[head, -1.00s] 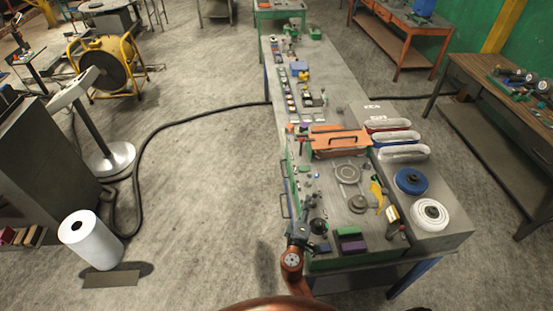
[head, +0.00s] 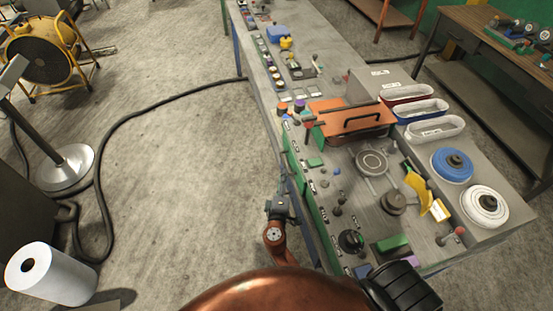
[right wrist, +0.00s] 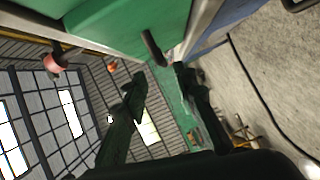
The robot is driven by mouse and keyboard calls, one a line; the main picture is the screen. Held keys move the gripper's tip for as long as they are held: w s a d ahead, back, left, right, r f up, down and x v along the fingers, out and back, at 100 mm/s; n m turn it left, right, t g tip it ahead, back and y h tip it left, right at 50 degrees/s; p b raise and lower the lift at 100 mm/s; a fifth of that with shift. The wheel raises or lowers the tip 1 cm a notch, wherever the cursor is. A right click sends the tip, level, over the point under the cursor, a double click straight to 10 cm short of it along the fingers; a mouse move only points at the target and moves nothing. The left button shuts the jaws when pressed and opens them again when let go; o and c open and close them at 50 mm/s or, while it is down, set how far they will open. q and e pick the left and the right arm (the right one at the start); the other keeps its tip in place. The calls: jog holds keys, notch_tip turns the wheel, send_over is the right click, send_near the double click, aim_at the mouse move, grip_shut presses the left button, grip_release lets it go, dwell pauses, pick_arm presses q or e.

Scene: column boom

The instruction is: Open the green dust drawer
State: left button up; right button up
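The bench's left side has a green front (head: 303,190), seen edge-on in the head view. In the right wrist view a green panel (right wrist: 125,25) fills the top, with a dark bar-like handle (right wrist: 152,48) on it. My right gripper (head: 280,190) is beside the bench's green left side. In the right wrist view my right gripper (right wrist: 160,80) has its two dark fingers spread apart, with the handle ahead of the gap between them. I see no contact with the handle. The drawer's seams are too unclear to tell. My left gripper is out of view.
The bench top holds an orange lid (head: 350,118), blue and white rolls (head: 485,203), a round plate (head: 371,162) and several knobs. A paper roll (head: 50,275) and a black hose (head: 100,190) are on the floor. Floor left of the bench is mostly clear.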

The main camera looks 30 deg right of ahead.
aim_at(284, 162)
jog(key=p+x, duration=0.1)
jog(key=x, duration=0.6)
jog(key=shift+w+f, duration=0.1)
jog(key=shift+w, duration=0.25)
jog(key=shift+w+d, duration=0.2)
jog(key=shift+w, duration=0.1)
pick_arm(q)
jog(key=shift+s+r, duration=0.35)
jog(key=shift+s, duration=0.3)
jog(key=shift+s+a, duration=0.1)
pick_arm(e)
jog(key=shift+c, duration=0.2)
jog(key=c, duration=0.3)
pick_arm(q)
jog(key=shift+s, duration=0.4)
pick_arm(e)
grip_shut()
jog(key=shift+f, duration=0.1)
